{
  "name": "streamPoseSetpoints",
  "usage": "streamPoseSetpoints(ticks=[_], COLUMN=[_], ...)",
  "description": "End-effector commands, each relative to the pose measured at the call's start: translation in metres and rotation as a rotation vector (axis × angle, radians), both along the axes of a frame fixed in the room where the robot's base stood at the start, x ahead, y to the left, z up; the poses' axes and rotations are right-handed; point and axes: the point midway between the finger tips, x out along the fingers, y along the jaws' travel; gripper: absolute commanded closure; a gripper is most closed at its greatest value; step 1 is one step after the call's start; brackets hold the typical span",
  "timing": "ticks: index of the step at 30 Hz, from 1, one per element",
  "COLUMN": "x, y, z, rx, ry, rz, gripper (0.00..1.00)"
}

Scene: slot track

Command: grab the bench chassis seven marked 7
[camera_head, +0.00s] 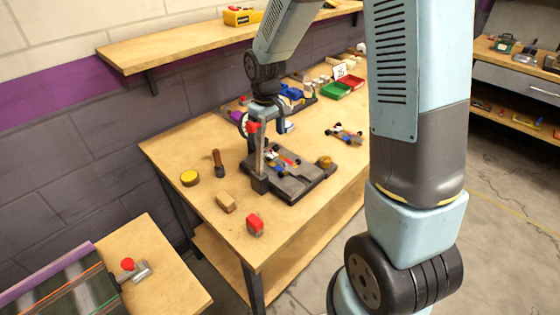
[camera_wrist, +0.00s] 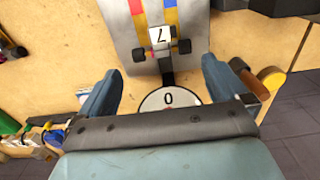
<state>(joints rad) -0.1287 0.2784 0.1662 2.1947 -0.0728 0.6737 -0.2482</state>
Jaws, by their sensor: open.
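The chassis marked 7 (camera_wrist: 160,36) shows in the wrist view as a small car frame with a white label, dark wheels and red and yellow stripes behind the label. It lies over a grey plate (camera_wrist: 122,30). In the head view a small colourful chassis (camera_head: 284,160) sits on a dark grey bench fixture (camera_head: 300,185); its number is too small to read. My gripper (camera_wrist: 162,68) is open and empty, its two blue fingers spread below the chassis in the wrist view. In the head view my gripper (camera_head: 264,113) hangs above the fixture, fingertips unclear.
A round dial marked 0 (camera_wrist: 168,98) lies between my fingers in the wrist view. Another chassis (camera_head: 345,133) lies right of the fixture.

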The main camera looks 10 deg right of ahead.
Motion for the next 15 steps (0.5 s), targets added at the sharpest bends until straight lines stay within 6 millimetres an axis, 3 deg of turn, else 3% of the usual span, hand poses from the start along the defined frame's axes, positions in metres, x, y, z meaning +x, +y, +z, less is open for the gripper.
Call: streamPoseSetpoints(ticks=[10,15], x=[-0.003,-0.002], y=[0.000,0.000], z=[-0.041,-0.051], rx=[-0.001,0.000], ry=[0.003,0.000], rz=[0.002,0.000], gripper=[0.00,0.00])
